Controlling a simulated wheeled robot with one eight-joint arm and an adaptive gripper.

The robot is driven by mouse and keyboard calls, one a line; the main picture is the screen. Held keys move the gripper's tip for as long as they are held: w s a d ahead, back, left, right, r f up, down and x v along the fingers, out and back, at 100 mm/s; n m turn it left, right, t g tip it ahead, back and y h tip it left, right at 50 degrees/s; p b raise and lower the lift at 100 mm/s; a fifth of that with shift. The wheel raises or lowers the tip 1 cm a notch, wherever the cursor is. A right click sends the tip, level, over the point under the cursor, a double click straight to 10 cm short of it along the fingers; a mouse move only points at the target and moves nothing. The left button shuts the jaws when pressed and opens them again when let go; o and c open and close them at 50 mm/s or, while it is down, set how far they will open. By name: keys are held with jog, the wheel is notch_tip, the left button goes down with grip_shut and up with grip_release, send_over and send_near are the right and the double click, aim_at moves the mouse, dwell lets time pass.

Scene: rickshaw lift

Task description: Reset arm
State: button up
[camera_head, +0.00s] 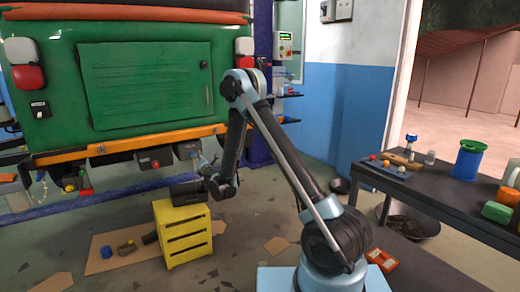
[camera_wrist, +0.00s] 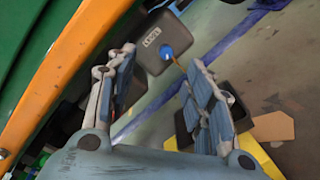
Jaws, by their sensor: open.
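My gripper (camera_wrist: 160,95) is open in the wrist view, its two blue-padded fingers apart and nothing seen between them. Beyond the fingertips is a dark box with a label and a blue round knob (camera_wrist: 152,48). In the head view my arm reaches up, bends over and comes down to the left, with my gripper (camera_head: 207,165) just below the orange bumper of the green rickshaw (camera_head: 145,85). The fingers are small there and partly lost against the dark underside.
A yellow crate-like stool (camera_head: 183,235) stands below my gripper. Cardboard (camera_head: 105,262) with small parts lies left of it. A metal bowl (camera_head: 412,220) sits beneath. A control box (camera_head: 285,45) is behind.

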jog(key=d+r+m+h, duration=0.3)
jog(key=d+r+m, duration=0.25)
jog(key=d, duration=0.45)
jog(key=d+r+m+h, duration=0.4)
jog(key=d+r, duration=0.2)
jog(key=d, duration=0.5)
jog(key=s+d+r+m+g+h, duration=0.2)
jog(key=s+d+m, duration=0.25)
jog(key=d, duration=0.45)
jog(key=s+d+r+m+g+h, duration=0.1)
jog(key=s+d+r+m+g, duration=0.15)
jog(key=s+d, duration=0.45)
jog(key=s+d+f+m+g, duration=0.2)
jog(key=s+d+m, duration=0.1)
jog(key=s+d, duration=0.5)
jog(key=s+d+f+m+g, duration=0.1)
jog(key=s+d+m+g, duration=0.25)
jog(key=s+d, duration=0.45)
jog(key=s+a+f+m+g+y, duration=0.1)
jog(key=s+f+m+g, duration=0.1)
jog(key=s, duration=1)
jog(key=s+a+f+m+g+y, duration=0.1)
jog(key=s+f+m, duration=0.3)
jog(key=s, duration=0.8)
notch_tip(320, 180, down, 2)
jog(key=shift+s+a+f+g+y, duration=0.25)
jog(key=shift+s+a+g+y, duration=0.05)
jog(key=shift+a+g+y, duration=0.15)
